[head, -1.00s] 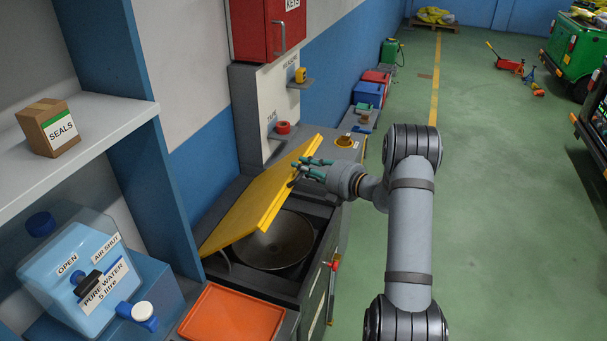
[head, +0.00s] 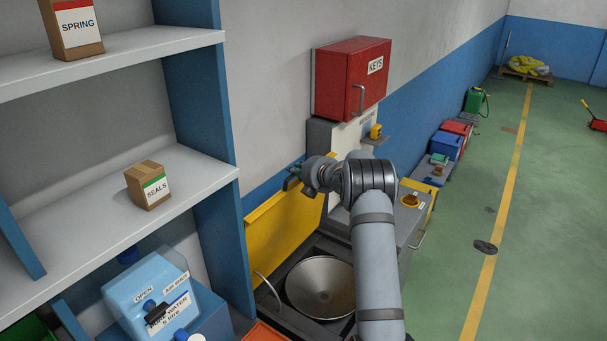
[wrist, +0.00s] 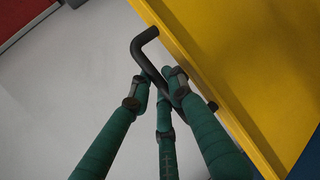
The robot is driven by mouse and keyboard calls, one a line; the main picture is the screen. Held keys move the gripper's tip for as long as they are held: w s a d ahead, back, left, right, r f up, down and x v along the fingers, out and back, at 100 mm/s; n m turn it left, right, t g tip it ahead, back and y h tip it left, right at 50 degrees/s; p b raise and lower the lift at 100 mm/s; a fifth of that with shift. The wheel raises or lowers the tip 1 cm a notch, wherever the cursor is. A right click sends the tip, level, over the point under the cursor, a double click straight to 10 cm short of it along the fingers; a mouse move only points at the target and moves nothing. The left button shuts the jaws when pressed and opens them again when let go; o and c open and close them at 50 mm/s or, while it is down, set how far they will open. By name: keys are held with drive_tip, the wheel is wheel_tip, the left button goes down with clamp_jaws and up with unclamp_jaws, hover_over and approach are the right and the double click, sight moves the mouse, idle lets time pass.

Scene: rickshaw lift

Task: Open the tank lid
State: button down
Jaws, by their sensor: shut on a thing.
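The yellow tank lid (head: 283,222) stands raised, close to upright, at the back of the tank in the head view. It also fills the right of the wrist view (wrist: 236,58). A dark bent handle (wrist: 148,42) sticks out from the lid's edge. My gripper (head: 292,177) is at the lid's top edge. In the wrist view my green fingers (wrist: 162,88) are shut around the handle. The tank opening shows a round grey metal bowl (head: 320,287), uncovered. My arm hides part of the lid's right side and the bowl's right edge.
A red KEYS cabinet (head: 350,78) hangs on the wall just above my gripper. A blue-and-white shelf with a SEALS box (head: 149,186) stands to the left. A blue water container (head: 150,290) is at the lower left. The green floor at right is mostly clear.

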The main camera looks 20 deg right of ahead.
drive_tip(key=shift+w+a, duration=0.2)
drive_tip(key=shift+w, duration=0.1)
drive_tip(key=c, duration=1.6)
unclamp_jaws()
drive_tip(key=v, duration=1.2)
drive_tip(key=shift+r, duration=0.15)
drive_tip(key=x, duration=1)
drive_tip(key=shift+w+a+f, duration=0.1)
drive_tip(key=shift+f, duration=0.1)
